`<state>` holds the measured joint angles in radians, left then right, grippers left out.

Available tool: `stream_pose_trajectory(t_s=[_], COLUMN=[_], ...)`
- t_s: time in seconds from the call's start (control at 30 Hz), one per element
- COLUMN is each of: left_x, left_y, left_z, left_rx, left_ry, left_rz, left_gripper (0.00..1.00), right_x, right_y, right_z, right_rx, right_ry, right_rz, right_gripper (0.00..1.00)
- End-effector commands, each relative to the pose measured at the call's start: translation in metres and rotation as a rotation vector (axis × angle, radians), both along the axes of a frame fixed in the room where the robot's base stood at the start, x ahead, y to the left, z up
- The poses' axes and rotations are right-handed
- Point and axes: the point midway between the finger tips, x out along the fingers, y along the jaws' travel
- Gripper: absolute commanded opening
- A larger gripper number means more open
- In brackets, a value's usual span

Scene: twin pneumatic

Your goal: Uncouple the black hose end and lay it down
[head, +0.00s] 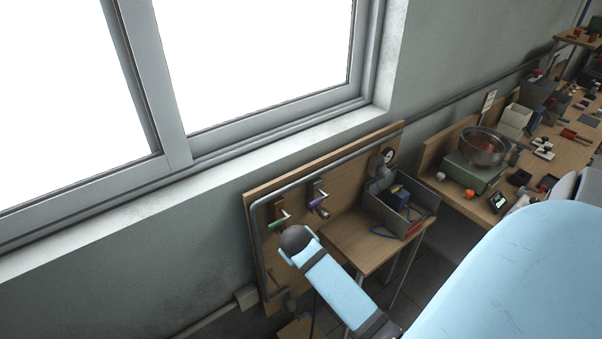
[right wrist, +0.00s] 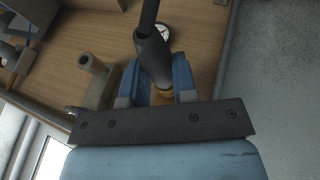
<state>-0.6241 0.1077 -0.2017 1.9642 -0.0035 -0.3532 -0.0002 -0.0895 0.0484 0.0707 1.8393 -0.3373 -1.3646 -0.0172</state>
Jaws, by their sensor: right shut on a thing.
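In the right wrist view my right gripper (right wrist: 157,66) has its blue fingers on either side of the black hose end (right wrist: 152,48) and is shut on it. The dark hose runs away from it toward the top of the picture. A brass-coloured part (right wrist: 163,96) shows between the fingers, near the gripper's dark palm plate. Whether the hose end is still joined to a fitting cannot be told here. My left gripper is not in view.
A wooden board (head: 345,191) carries a grey pipe, a green-handled valve (head: 279,223), a purple-handled valve (head: 322,211) and a gauge (head: 388,156). A grey crate (head: 408,222) stands on the small wooden table (head: 350,246). A tan fitting (right wrist: 94,80) is beside the left finger.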

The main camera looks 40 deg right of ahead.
Motion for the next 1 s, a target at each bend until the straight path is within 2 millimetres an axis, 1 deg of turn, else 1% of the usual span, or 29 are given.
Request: stream_pose_trajectory(t_s=[0.2,1.0], left_x=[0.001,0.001], left_y=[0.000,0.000], left_z=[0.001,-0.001], left_rx=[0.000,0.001], left_ry=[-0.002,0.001], left_rz=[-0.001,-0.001], left_gripper=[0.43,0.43], right_x=[-0.007,-0.022], right_y=[0.001,0.002], right_z=[-0.002,-0.001], right_rx=[0.001,0.000], right_ry=[0.007,0.004], right_rz=[-0.001,-0.001], right_gripper=[0.00,0.00])
